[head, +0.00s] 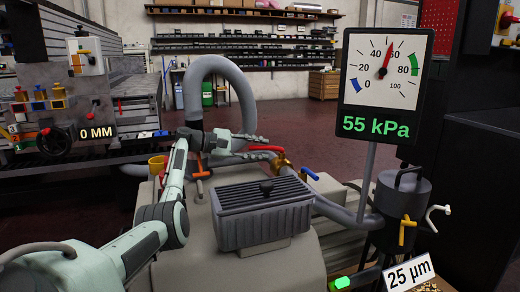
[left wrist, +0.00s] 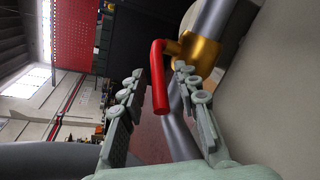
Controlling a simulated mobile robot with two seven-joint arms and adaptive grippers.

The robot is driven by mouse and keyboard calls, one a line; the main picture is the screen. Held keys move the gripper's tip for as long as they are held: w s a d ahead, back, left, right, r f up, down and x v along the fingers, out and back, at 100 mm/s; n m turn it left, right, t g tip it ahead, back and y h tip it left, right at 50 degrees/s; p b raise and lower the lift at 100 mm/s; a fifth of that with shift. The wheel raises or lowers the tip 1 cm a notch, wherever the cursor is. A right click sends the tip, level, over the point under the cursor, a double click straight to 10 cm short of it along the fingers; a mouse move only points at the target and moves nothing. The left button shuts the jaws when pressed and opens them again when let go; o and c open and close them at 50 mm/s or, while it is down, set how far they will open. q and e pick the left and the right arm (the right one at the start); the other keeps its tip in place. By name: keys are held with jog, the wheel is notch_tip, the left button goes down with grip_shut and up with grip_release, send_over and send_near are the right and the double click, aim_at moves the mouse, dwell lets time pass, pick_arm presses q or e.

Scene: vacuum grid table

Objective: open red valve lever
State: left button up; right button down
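The red valve lever (head: 264,148) joins a brass valve body (head: 283,161) on the hose behind the grey ribbed box. My left gripper (head: 262,146) is open at the lever. In the left wrist view the red lever (left wrist: 158,82) bends down from the brass valve (left wrist: 199,52) and its end lies between the two spread fingers (left wrist: 160,86). A gap shows on both sides of the lever, so the fingers do not appear closed on it. My right gripper is not in view.
The grey ribbed box (head: 262,212) stands just in front of the valve. A thick grey hose (head: 240,85) arches behind my gripper. A gauge panel (head: 383,82) reading 55 kPa stands to the right. An orange-red T-handle (head: 200,175) is close to my left arm.

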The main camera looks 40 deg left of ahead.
pick_arm(q)
jog(key=shift+r, duration=0.1)
notch_tip(320, 180, up, 10)
jog(key=shift+s+f, duration=0.1)
jog(key=shift+f, duration=0.1)
jog(key=shift+r, duration=0.25)
jog(key=shift+f, duration=0.1)
